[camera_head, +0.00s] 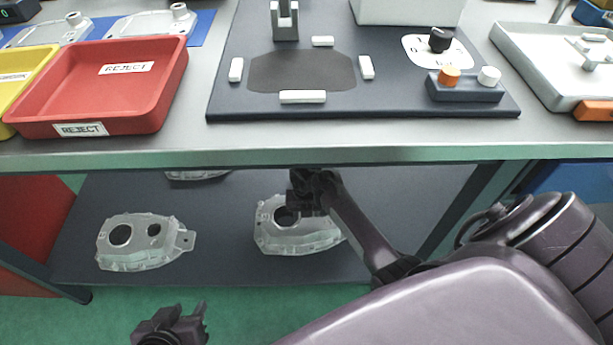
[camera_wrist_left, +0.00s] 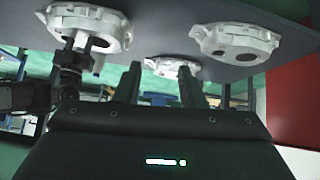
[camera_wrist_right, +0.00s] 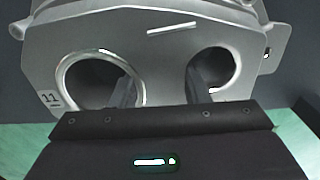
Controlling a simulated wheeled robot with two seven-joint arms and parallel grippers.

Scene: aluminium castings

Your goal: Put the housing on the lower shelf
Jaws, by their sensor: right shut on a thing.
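A grey cast housing (camera_head: 290,238) is at the middle of the lower shelf (camera_head: 225,225), near its front edge. My right gripper (camera_head: 313,190) is shut on it from above. In the right wrist view the fingers (camera_wrist_right: 160,90) reach into the housing's two round holes (camera_wrist_right: 155,45), gripping the web between them. The housing looks level; I cannot tell for sure whether its underside touches the shelf. My left gripper (camera_head: 182,318) is empty and open, low in front of the shelf; its fingers stand apart in the left wrist view (camera_wrist_left: 160,80).
A second housing (camera_head: 140,243) lies on the shelf's left part; a third (camera_head: 197,175) lies further back, mostly hidden by the tabletop edge (camera_head: 240,156). The shelf's right part looks clear. Above are a red reject tray (camera_head: 100,100), a dark fixture board (camera_head: 300,106) and a white tray (camera_head: 520,62).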

